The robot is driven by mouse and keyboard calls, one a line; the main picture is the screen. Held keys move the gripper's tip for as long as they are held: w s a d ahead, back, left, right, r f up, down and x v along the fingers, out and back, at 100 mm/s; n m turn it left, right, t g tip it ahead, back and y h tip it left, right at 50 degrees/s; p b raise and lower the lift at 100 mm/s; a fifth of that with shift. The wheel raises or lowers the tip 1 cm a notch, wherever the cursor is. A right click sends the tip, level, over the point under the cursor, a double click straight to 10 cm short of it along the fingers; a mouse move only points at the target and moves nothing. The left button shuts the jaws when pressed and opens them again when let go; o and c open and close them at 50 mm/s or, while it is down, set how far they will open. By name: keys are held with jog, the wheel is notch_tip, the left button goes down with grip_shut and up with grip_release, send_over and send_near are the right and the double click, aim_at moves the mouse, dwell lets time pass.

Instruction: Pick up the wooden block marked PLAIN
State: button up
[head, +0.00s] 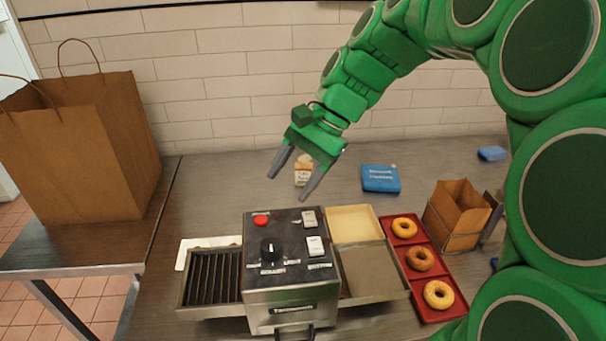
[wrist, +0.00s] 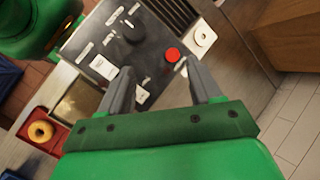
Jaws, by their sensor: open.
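A small tan and cream piece (head: 303,171) stands on the counter behind the toaster machine in the head view. It may be the wooden block, but no PLAIN marking can be read on it. My gripper (head: 291,186) is open and empty, with its fingers pointing down over the area behind the machine. In the wrist view the open fingers (wrist: 164,92) frame bare counter beside the machine, and I do not make out the block there.
A red tray (head: 411,242) with three bagels, a cream tray (head: 352,224), a blue packet (head: 380,180) and a small brown bag (head: 456,214) lie right. A large paper bag (head: 80,150) stands left. Counter behind is mostly clear.

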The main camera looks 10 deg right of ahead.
jog(key=w+d+m+t+y, duration=0.1)
jog(key=w+m+y, duration=0.4)
jog(key=w, duration=1.2)
jog(key=w+d+f+m+t+y, duration=0.1)
jog(key=w+d+f+m+t, duration=0.2)
jog(key=w+d, duration=0.45)
jog(key=w+d+f+m+t+y, duration=0.1)
jog(key=w+d+f+m, duration=0.25)
jog(key=w+m, duration=0.45)
jog(key=n, duration=0.2)
send_near(299, 171)
jog(key=shift+w+a+f, duration=0.45)
jog(key=shift+w+f, duration=0.05)
jog(key=shift+w, duration=0.1)
jog(key=shift+w+a+f, duration=0.45)
jog(key=shift+w+a, duration=0.05)
jog(key=shift+w, duration=0.15)
jog(key=shift+w+a+f+n, duration=0.15)
jog(key=shift+a+f, duration=0.15)
jog(key=shift+a, duration=0.25)
jog(key=shift+w+a+f+n, duration=0.15)
jog(key=shift+a+f, duration=0.1)
jog(key=shift+a, duration=0.3)
jog(key=shift+x, duration=2.65)
jog(key=shift+s+a, duration=0.1)
jog(key=shift+s, duration=0.1)
jog(key=c, duration=1.1)
